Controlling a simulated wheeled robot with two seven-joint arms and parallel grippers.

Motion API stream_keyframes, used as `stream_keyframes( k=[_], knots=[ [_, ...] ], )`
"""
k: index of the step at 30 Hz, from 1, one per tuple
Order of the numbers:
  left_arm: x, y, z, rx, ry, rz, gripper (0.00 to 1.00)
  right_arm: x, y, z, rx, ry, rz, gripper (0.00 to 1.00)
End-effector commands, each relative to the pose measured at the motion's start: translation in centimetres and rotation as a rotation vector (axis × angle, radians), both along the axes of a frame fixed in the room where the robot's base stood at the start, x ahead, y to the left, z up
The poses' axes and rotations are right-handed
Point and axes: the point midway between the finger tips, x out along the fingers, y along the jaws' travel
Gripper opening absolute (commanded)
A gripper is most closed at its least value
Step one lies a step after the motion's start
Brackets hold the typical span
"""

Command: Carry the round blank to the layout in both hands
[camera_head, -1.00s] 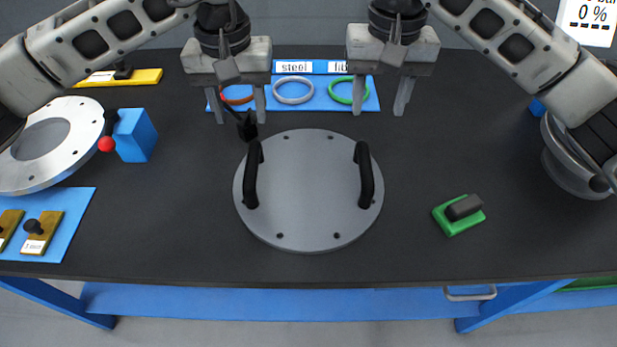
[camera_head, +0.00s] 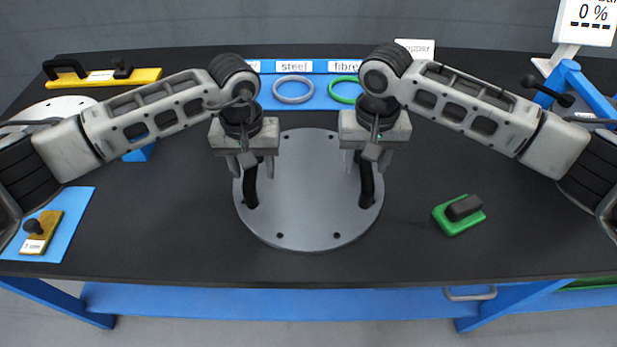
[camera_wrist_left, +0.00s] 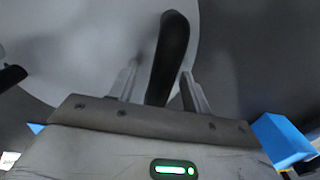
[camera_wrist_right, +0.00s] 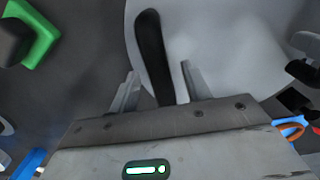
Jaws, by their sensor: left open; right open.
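The round blank (camera_head: 308,205) is a grey metal disc with small holes near its rim. It lies flat on the dark table and has two upright black handles. My left gripper (camera_head: 246,168) is over the left handle (camera_head: 251,190); in the left wrist view its open fingers (camera_wrist_left: 158,90) stand on either side of that handle (camera_wrist_left: 170,50). My right gripper (camera_head: 366,165) is over the right handle (camera_head: 367,188); in the right wrist view its open fingers (camera_wrist_right: 160,88) straddle that handle (camera_wrist_right: 152,50). Neither gripper is closed on a handle. I cannot make out the layout.
A green block with a dark grip (camera_head: 459,213) lies right of the blank. A blue mat with rings (camera_head: 293,90) is behind it. A yellow bar (camera_head: 120,77) lies back left, a brass plate (camera_head: 40,232) on a blue mat front left. The table in front of the blank is clear.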

Motion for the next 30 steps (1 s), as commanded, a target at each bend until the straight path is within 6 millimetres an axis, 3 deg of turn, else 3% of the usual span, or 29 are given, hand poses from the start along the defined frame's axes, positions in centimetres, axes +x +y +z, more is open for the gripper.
stream_keyframes(
  k=[6,12,30],
  knots=[
    [-0.01,-0.02,-0.02,0.0,0.0,0.0,0.48,-0.01,0.03,-0.01,0.0,0.0,0.0,0.48],
    [-0.01,-0.02,0.0,0.0,0.0,0.0,0.0,0.0,0.03,0.02,0.0,0.0,0.0,0.0],
    [0.01,0.01,0.05,0.0,0.0,0.001,0.0,0.02,-0.03,0.08,-0.001,0.0,-0.001,0.0]
  ],
)
